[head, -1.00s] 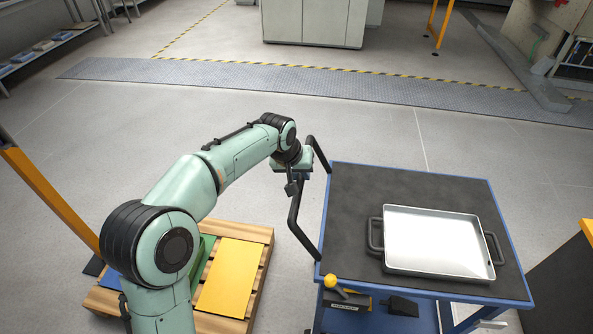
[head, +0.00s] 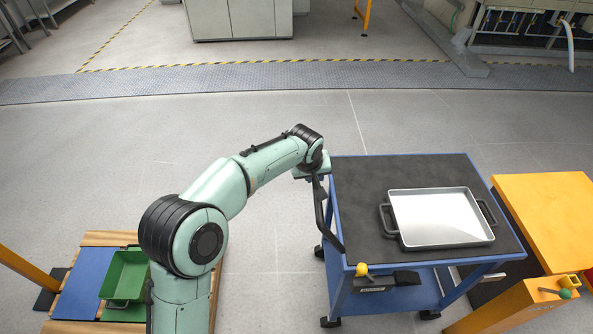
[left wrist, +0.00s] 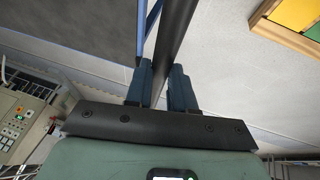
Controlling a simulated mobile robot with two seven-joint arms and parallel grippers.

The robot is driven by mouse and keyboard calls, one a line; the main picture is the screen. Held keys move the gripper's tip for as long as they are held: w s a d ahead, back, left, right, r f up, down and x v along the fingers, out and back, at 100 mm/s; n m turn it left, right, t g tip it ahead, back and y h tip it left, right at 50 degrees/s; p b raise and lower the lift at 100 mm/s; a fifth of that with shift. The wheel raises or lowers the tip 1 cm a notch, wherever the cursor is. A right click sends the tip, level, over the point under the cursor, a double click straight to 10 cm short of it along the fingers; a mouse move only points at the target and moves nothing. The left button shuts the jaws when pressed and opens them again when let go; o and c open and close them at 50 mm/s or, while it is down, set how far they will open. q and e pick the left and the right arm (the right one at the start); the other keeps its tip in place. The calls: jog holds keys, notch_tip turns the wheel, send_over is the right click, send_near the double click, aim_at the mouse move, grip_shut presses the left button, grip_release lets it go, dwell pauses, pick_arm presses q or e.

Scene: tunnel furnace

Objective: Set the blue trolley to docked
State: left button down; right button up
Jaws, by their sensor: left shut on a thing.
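The blue trolley (head: 339,225) stands right of my left arm in the head view, with a dark top and a black push handle (head: 326,219) on its left side. My left gripper (head: 316,174) is at the far part of this handle. In the left wrist view, the fingers (left wrist: 165,85) are shut around the black handle bar (left wrist: 175,35). A metal tray (head: 440,217) with two black handles lies on the trolley top. A yellow knob (head: 361,269) shows at the trolley's near left corner. My right gripper is out of view.
A yellow-orange block (head: 550,215) stands close to the trolley's right side, with a yellow post and green knob (head: 565,293) in front. A wooden pallet (head: 110,240) with a green bin (head: 126,277) is at lower left. The floor beyond the trolley is clear.

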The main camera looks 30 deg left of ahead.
pick_arm(q)
jog(key=w+d+p, duration=0.4)
jog(key=d, duration=0.3)
jog(key=w+d+p, duration=0.4)
jog(key=d, duration=0.4)
jog(key=shift+w+d+r, duration=0.15)
jog(key=shift+w+d, duration=0.05)
jog(key=shift+w, duration=0.05)
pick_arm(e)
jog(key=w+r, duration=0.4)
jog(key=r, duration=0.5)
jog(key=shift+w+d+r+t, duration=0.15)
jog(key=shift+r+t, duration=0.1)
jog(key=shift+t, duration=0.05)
pick_arm(q)
jog(key=shift+d, duration=0.1)
jog(key=c, duration=1.1)
grip_release()
jog(key=shift+o, duration=0.7)
jog(key=b+v, duration=0.1)
jog(key=v, duration=1.2)
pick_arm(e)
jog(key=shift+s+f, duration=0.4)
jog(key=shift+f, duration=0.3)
